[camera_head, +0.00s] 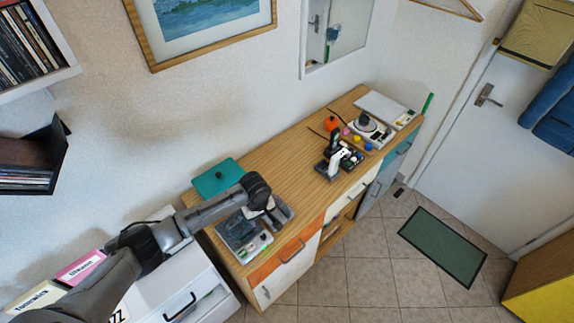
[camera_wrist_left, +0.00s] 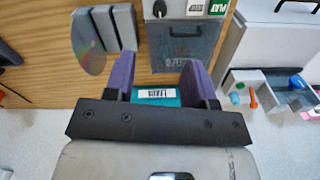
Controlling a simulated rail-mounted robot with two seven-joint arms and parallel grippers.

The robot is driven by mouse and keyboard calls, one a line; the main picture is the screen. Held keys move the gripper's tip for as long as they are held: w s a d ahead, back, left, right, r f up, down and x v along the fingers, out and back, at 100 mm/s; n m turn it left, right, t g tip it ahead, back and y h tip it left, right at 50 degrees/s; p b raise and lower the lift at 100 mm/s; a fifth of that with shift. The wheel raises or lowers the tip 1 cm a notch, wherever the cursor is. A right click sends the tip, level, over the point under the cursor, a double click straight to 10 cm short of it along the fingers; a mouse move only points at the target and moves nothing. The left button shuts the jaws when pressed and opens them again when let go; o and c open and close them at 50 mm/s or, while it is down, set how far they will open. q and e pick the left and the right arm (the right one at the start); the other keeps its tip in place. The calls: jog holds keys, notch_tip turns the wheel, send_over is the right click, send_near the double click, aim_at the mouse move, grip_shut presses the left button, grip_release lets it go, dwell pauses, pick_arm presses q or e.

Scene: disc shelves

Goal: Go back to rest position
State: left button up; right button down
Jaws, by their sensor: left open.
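My left gripper (camera_wrist_left: 160,78) is open, with its two purple fingers apart and no disc seen between them. In the head view the left gripper (camera_head: 262,206) hangs over the near end of the wooden sideboard (camera_head: 290,150). A player with a dark lid (camera_wrist_left: 185,45) lies past the fingertips; it also shows in the head view (camera_head: 238,232). A shiny disc (camera_wrist_left: 88,48) stands beside a grey slotted rack (camera_wrist_left: 125,27). A teal surface with a barcode label (camera_wrist_left: 155,96) shows between the fingers; I cannot tell how near it is. My right gripper is out of view.
A teal box (camera_head: 216,180) lies by the wall. Small objects and a white device (camera_head: 370,130) crowd the far end. A white cabinet (camera_head: 190,280) with an open drawer stands at the near left. The wood between is mostly clear.

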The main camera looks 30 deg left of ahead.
pick_arm(q)
jog(key=w+d+r+m+t+y, duration=0.1)
jog(key=w+d+r+m+t, duration=0.15)
jog(key=r+m, duration=0.55)
jog(key=w+d+r+m+t+y, duration=0.1)
jog(key=w+d+r+m+t, duration=0.2)
jog(key=r+m, duration=0.55)
jog(key=s+d+r+m+t+h+p, duration=0.1)
jog(key=s+d+r+m+t+p, duration=0.1)
jog(key=s+d+r+t, duration=0.25)
jog(key=s+r+n+p, duration=0.2)
jog(key=s+n+p, duration=0.1)
jog(key=s, duration=0.9)
jog(key=s+f+g+p, duration=0.2)
jog(key=s+f+g, duration=0.1)
jog(key=s, duration=0.6)
jog(key=s+f+n+g+h+p, duration=0.1)
jog(key=s+f+g+p, duration=0.1)
jog(key=s+f, duration=0.4)
jog(key=s+g, duration=0.1)
jog(key=s, duration=0.3)
jog(key=shift+d, duration=0.4)
jog(key=shift+n, duration=0.25)
